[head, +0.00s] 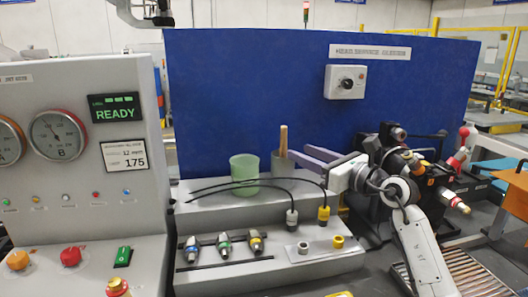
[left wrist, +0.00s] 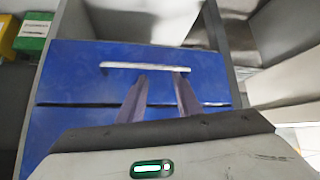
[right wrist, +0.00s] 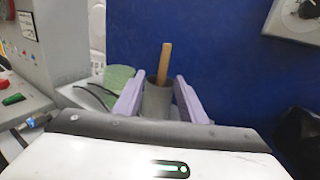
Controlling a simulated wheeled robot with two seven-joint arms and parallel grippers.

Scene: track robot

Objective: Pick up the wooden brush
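The wooden brush shows only as an upright tan handle (head: 283,140) rising from a grey cup (head: 281,164) on the grey bench in front of the blue panel; its lower end is hidden in the cup. In the right wrist view the handle (right wrist: 164,63) leans slightly and the cup (right wrist: 157,102) shows between the fingers. My right gripper (head: 296,152) is open, its purple fingers pointing at the cup and handle, with a finger on each side in the right wrist view (right wrist: 160,78). I cannot tell if they touch. My left gripper (left wrist: 161,77) is open and empty, away from the brush.
A green cup (head: 244,172) stands left of the grey one. Black cables with grey and yellow plugs (head: 323,214) lie in front. A gauge panel (head: 75,150) stands left. A blue drawer front (left wrist: 75,75) with a pale handle (left wrist: 145,66) faces the left wrist.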

